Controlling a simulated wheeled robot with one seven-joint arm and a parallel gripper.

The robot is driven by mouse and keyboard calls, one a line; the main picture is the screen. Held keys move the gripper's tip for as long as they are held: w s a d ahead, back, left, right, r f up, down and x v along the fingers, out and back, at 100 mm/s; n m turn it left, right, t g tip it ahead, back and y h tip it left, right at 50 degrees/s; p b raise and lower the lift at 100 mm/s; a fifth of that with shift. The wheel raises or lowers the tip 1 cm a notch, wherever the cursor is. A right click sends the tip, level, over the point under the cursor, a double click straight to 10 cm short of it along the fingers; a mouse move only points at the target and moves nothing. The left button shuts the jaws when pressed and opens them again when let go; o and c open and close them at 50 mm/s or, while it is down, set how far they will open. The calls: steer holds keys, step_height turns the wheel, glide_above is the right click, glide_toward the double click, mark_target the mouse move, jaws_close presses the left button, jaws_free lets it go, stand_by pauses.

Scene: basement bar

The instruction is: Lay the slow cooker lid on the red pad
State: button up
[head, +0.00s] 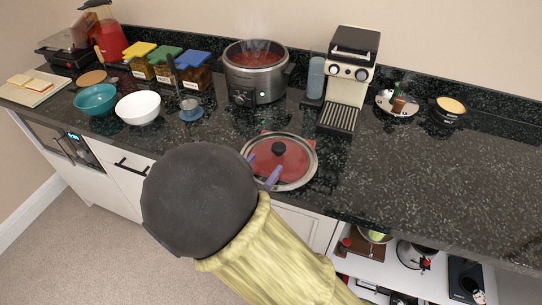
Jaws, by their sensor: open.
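The slow cooker lid (299,178), clear glass with a steel rim and a black knob (278,148), lies on the counter's front part. The red pad (268,133) shows through the glass and a little past the rim at the back, so the lid is over the pad. My gripper (262,172) is at the lid's front left, its purple fingers open and apart from the knob. My arm's dark round part hides the gripper's body. The slow cooker (255,85) stands behind, uncovered, with red steaming food and a green light.
A coffee machine (348,75) stands right of the cooker. Left are a white bowl (138,107), a teal bowl (96,99), a ladle on a blue rest (191,112) and several lidded jars (166,66). An open shelf (390,262) lies below.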

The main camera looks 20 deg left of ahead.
steer(key=v, duration=0.5)
steer(key=shift+w, duration=0.1)
stand_by(0.3)
